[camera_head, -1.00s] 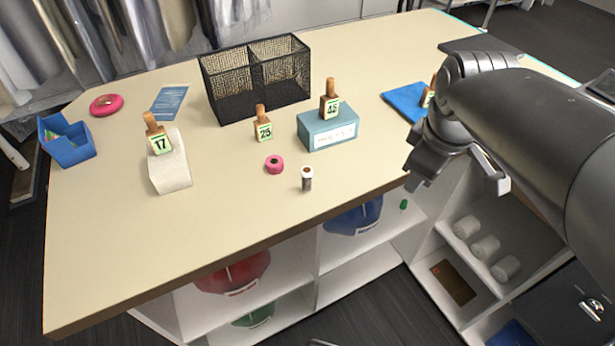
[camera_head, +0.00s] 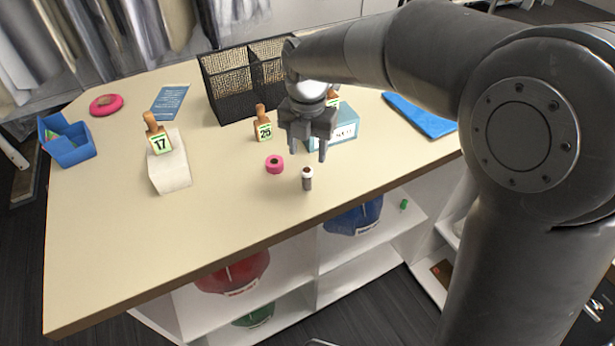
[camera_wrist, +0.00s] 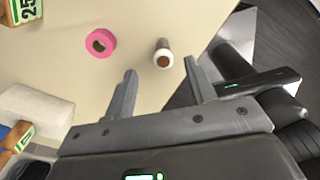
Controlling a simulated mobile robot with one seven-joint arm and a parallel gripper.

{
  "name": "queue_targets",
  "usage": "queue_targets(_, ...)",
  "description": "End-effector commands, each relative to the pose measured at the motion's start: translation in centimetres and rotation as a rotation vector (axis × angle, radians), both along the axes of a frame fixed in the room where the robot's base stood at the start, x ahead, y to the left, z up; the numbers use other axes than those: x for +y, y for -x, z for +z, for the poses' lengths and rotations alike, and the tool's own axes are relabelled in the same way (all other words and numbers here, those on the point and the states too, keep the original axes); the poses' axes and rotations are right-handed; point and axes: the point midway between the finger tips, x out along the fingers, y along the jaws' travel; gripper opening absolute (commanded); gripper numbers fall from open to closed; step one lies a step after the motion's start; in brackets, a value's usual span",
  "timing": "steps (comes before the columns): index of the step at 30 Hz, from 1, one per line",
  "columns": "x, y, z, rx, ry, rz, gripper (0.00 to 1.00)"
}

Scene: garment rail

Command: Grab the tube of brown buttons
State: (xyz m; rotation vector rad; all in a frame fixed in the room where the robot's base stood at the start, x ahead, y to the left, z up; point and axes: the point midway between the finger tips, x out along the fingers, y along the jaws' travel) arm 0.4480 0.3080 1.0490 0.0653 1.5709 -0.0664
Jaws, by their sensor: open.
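The tube of brown buttons (camera_head: 307,179) stands upright on the table near its front edge, with a white rim and brown contents. In the wrist view the tube (camera_wrist: 163,54) shows beyond the fingertips, roughly between their lines. My gripper (camera_head: 308,156) is open and empty, above and just behind the tube in the head view, not touching it. The gripper's two fingers also show apart in the wrist view (camera_wrist: 160,68).
A pink tape roll (camera_head: 274,164) lies just left of the tube. A stamp marked 25 (camera_head: 263,124), a teal box (camera_head: 345,132) and a black mesh basket (camera_head: 232,108) stand behind. A white pad (camera_head: 170,175) with stamp 17 (camera_head: 158,138) is further left. The table front edge is near.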

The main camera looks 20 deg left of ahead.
Motion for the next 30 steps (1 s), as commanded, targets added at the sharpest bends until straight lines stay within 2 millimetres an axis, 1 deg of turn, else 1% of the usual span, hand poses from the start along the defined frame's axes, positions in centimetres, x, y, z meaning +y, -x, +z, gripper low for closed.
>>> queue_targets(1, 0.0, 0.1, -0.9, 0.002, 0.002, 0.000, 0.51)
queue_targets(3, -0.1, 0.1, -2.1, 0.002, 0.002, -0.001, 0.51)
queue_targets(6, 0.0, 0.2, -3.5, 0.002, 0.001, -0.001, 0.51)
queue_targets(13, -0.1, 0.4, -5.2, 0.001, 0.001, -0.004, 0.51)
queue_targets(18, -0.2, 1.1, -7.8, 0.002, 0.002, -0.004, 0.51)
queue_targets(21, -0.1, 1.1, -9.0, 0.001, 0.001, -0.004, 0.51)
queue_targets(24, -0.1, 1.0, -9.5, 0.000, 0.000, -0.005, 0.51)
queue_targets(30, -0.2, 1.0, -9.5, -0.001, 0.000, -0.005, 0.51)
